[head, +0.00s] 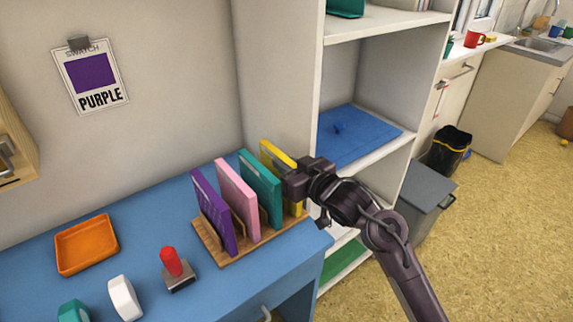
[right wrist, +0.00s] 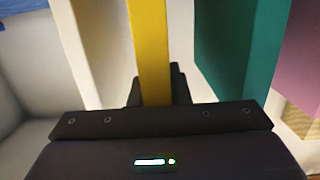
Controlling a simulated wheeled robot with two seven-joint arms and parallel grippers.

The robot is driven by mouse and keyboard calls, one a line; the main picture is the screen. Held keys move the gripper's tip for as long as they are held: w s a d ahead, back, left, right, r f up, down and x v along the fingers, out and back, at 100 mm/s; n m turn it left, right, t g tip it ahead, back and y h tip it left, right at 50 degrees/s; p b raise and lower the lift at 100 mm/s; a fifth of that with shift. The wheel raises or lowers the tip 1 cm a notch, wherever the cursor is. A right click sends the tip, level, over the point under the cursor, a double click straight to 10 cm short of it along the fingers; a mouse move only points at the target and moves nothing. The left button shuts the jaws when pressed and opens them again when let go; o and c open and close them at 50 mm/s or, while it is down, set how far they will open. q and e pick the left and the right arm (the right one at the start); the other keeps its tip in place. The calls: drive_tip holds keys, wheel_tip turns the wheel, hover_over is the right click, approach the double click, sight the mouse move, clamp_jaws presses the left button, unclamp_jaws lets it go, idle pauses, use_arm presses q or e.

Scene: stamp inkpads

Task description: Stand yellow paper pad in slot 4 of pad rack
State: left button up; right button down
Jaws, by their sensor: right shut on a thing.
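The yellow paper pad (head: 279,158) stands upright at the right end of the wooden pad rack (head: 223,258), in line with the other pads. My right gripper (head: 297,182) is shut on its near edge. In the right wrist view the yellow pad (right wrist: 150,50) runs straight up from between the fingers. Purple (head: 211,205), pink (head: 238,198) and teal (head: 260,185) pads stand in the rack to its left. My gripper hides the yellow pad's lower part, so I cannot tell whether it rests on the slot floor. My left gripper is not in view.
An orange tray (head: 87,244), a red-handled stamp (head: 172,262) and a white rounded block (head: 124,298) are on the blue counter left of the rack. A white shelf unit (head: 285,75) stands close behind and right of the rack. A purple swatch card (head: 92,80) hangs on the wall.

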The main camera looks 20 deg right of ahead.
drive_tip(key=shift+f, duration=0.15)
drive_tip(key=c, duration=1.4)
unclamp_jaws()
drive_tip(key=shift+o, duration=0.2)
drive_tip(key=v, duration=1.2)
